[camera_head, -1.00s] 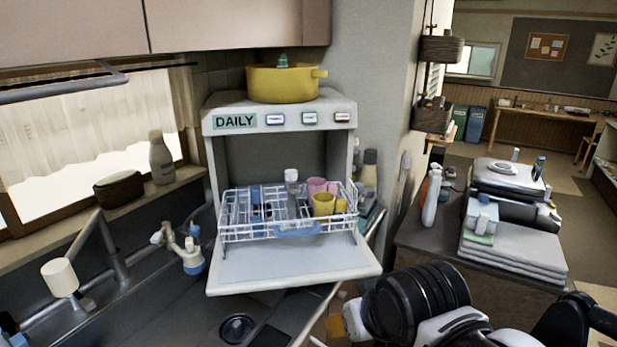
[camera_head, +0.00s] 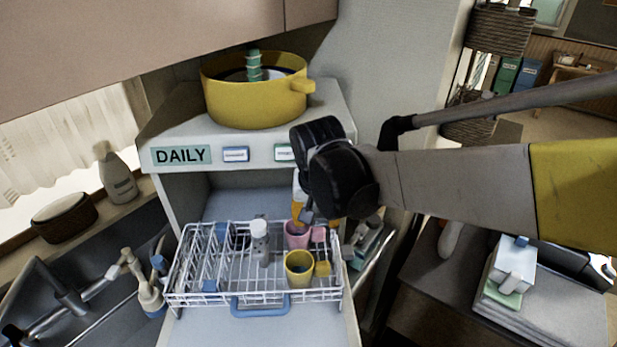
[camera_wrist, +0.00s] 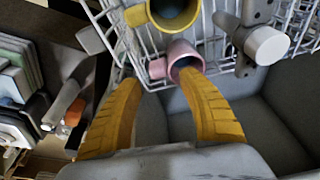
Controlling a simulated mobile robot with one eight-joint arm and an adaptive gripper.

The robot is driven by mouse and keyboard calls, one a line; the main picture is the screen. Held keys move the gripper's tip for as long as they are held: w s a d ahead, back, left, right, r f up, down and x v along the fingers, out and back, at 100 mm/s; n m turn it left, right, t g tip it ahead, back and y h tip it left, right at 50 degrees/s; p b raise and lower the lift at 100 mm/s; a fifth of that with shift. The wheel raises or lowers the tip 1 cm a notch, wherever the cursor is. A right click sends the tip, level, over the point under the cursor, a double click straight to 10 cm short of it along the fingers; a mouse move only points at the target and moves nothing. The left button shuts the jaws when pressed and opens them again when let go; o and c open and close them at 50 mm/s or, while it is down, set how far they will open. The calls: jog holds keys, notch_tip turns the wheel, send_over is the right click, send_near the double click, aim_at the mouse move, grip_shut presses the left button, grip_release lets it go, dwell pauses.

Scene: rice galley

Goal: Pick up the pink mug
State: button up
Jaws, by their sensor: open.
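The pink mug (camera_head: 297,235) stands in the white wire dish rack (camera_head: 200,298), behind a yellow mug (camera_head: 299,268). Its handle points to the right in the head view. In the wrist view the pink mug (camera_wrist: 183,60) lies just beyond my fingertips, with its mouth towards the camera and its handle to the left. My gripper (camera_wrist: 165,85) has two yellow fingers, spread open and empty, with the pink mug a little ahead of the gap. In the head view my gripper is above and behind the mug, largely hidden by my dark wrist.
The rack sits on the open front of a white cabinet labelled DAILY (camera_head: 180,156). A yellow pot (camera_head: 256,98) stands on top of it. A grey-white bottle (camera_head: 259,240) stands in the rack left of the mug. The sink (camera_head: 90,270) is at left.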

aim_at(316, 231)
jog(key=shift+x, duration=0.8)
jog(key=b+x, duration=0.2)
jog(key=x, duration=0.4)
jog(key=shift+w, duration=0.2)
jog(key=shift+s+r, duration=0.1)
grip_shut()
